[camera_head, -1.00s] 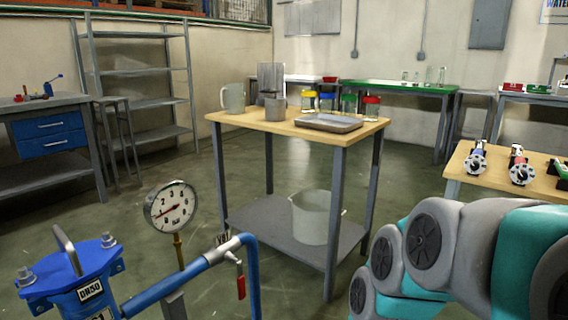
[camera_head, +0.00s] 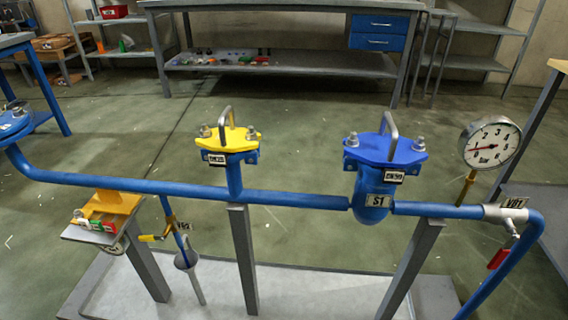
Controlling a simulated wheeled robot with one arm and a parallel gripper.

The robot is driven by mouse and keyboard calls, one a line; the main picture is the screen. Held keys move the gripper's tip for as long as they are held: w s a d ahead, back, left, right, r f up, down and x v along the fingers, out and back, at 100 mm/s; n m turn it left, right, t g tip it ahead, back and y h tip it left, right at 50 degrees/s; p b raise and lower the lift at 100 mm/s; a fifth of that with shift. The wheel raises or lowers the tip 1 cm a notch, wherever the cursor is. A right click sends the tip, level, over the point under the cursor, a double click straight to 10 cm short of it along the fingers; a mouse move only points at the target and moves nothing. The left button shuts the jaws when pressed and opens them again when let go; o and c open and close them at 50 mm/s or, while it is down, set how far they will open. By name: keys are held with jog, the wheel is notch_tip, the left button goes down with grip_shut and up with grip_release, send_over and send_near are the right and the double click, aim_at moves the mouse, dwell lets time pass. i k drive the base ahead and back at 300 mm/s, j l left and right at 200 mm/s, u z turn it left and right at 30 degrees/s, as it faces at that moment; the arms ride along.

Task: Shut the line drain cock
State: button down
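A small valve with a yellow lever (camera_head: 152,238) sits on a thin blue branch pipe (camera_head: 169,212) under the blue line, left of centre. A tag beside it is too small to read surely. The lever sticks out to the left, roughly across the branch. The branch runs down to a grey funnel (camera_head: 187,260). A second valve (camera_head: 505,212), with a tag and a red lever (camera_head: 498,258), is at the line's right end, where the pipe bends down. Its lever hangs down and left. My gripper is not in view.
The blue line (camera_head: 290,199) crosses the view on grey posts (camera_head: 243,258) over a pale base. It carries a yellow-lidded fitting (camera_head: 229,140), a blue-lidded strainer (camera_head: 384,151) and a gauge (camera_head: 490,144). A small tray (camera_head: 78,232) with coloured pieces is at left. Open floor lies behind.

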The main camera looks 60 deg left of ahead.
aim_at(144, 237)
jog(key=u, duration=1.95)
jog(key=i+j+u, duration=0.2)
jog(key=j, duration=0.15)
jog(key=j+u, duration=0.25)
jog(key=i+j+u, duration=0.2)
jog(key=j, duration=0.2)
jog(key=k+l+u, duration=0.2)
jog(key=k, duration=0.25)
